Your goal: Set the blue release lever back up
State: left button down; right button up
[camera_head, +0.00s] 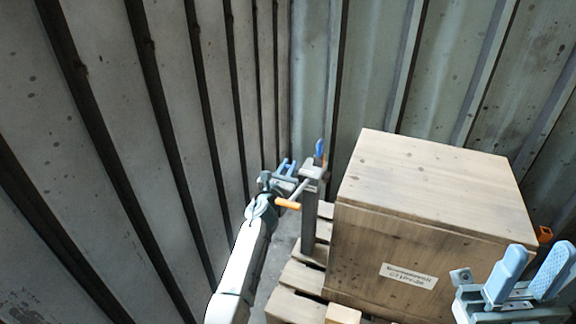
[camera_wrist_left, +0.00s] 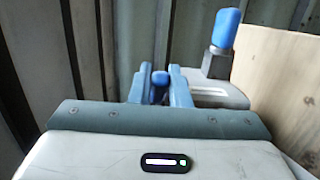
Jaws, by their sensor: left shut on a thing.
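A grey post (camera_head: 309,215) stands beside the crate, with a grey head on top. An upright blue grip (camera_head: 319,148) rises from the head; it also shows in the left wrist view (camera_wrist_left: 225,28) on a dark stem. An orange handle (camera_head: 288,204) sticks out to the left of the post. My left gripper (camera_head: 284,170) is just left of the post head. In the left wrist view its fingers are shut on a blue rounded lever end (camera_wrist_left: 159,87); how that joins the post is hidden. My right gripper (camera_head: 527,279) is open and empty at the lower right.
A large wooden crate (camera_head: 430,190) with a label stands on a pallet (camera_head: 293,306) right of the post. A small orange part (camera_head: 544,234) shows behind its right corner. Corrugated walls (camera_head: 130,150) close in at left and back. Free room between left wall and post is narrow.

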pick_arm(q)
jog(key=shift+r, duration=0.1)
jog(key=c, duration=1.6)
grip_release()
jog(key=shift+c, duration=0.2)
jog(key=shift+s, duration=0.1)
jog(key=p+v, duration=0.3)
jog(key=v, duration=0.7)
jog(key=shift+s+p, duration=0.3)
jog(key=shift+p, duration=0.1)
jog(key=shift+a, duration=0.15)
jog(key=shift+c, duration=0.4)
